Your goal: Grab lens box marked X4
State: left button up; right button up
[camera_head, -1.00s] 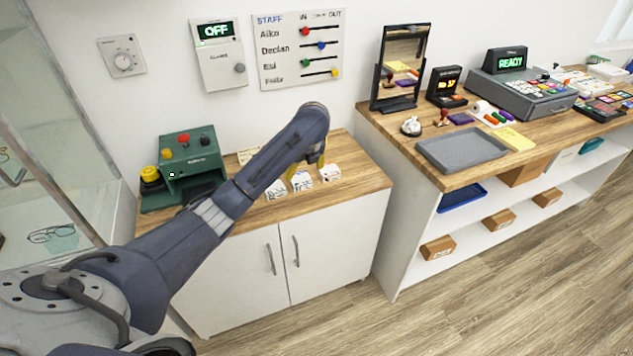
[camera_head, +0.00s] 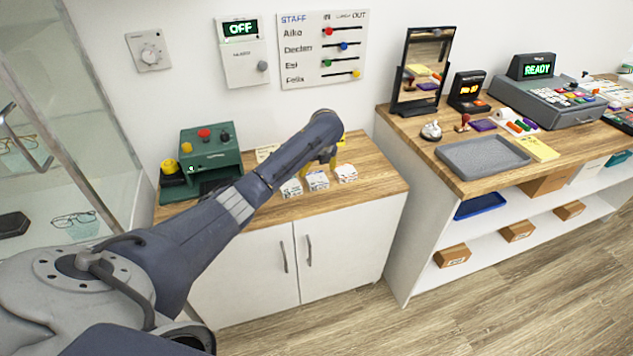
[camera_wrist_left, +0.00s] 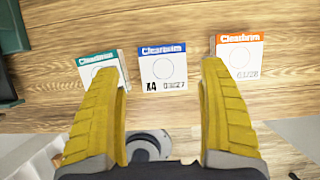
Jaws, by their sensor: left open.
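The lens box marked X4 (camera_wrist_left: 162,69) has a white face with a blue band and is the middle one of three boxes in the left wrist view. It also shows in the head view (camera_head: 317,181), where its marking is too small to read. A green-banded box (camera_wrist_left: 98,66) is left of it and an orange-banded box (camera_wrist_left: 240,58) right of it. My left gripper (camera_head: 322,163) is open and empty over the boxes. In the left wrist view its yellow fingers (camera_wrist_left: 160,75) lie either side of the X4 box, apart from it. My right gripper is not in view.
The boxes stand on a wooden cabinet top (camera_head: 378,172). A green device (camera_head: 209,158) with coloured knobs is at its left. A higher counter with a grey tray (camera_head: 485,154) stands to the right. A glass case (camera_head: 110,110) is at far left.

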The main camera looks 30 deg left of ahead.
aim_at(315, 175)
pick_arm(q)
jog(key=shift+x, duration=3.4)
jog(key=shift+w+d, duration=0.1)
jog(key=shift+d, duration=0.05)
jog(key=shift+c, duration=0.6)
jog(key=c, duration=0.8)
jog(key=shift+c, duration=0.2)
jog(key=shift+r, duration=0.2)
